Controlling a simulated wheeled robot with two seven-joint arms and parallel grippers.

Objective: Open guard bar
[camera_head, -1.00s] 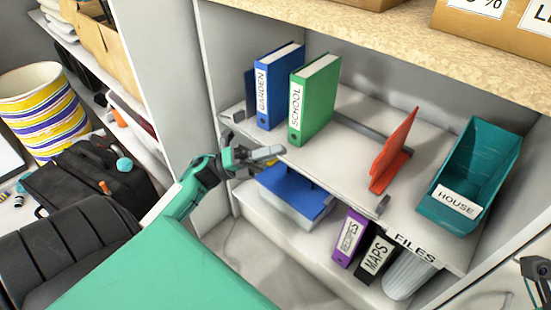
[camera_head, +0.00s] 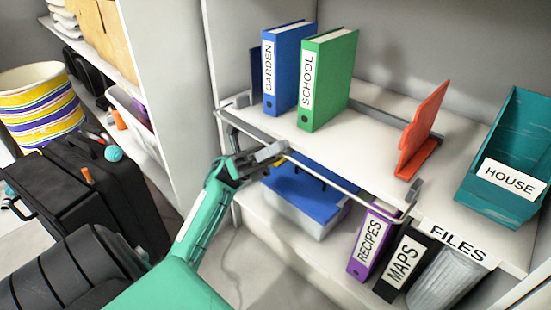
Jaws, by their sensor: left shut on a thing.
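The guard bar (camera_head: 335,180) is a thin grey metal rail along the front of the middle white shelf. It runs from the shelf's left end to a bracket (camera_head: 411,198) right of the purple binder. My left gripper (camera_head: 274,152) is shut on the bar towards its left part, just below the shelf's front edge. The fingers hide a short piece of the bar. My right gripper is not in view.
On the shelf stand a blue GARDEN binder (camera_head: 288,70), a green SCHOOL binder (camera_head: 332,80), a red bookend (camera_head: 421,130) and a teal HOUSE box (camera_head: 510,150). Below are a blue-lidded box (camera_head: 302,188), RECIPES (camera_head: 372,240) and MAPS (camera_head: 404,262) binders. A black case (camera_head: 60,190) stands left.

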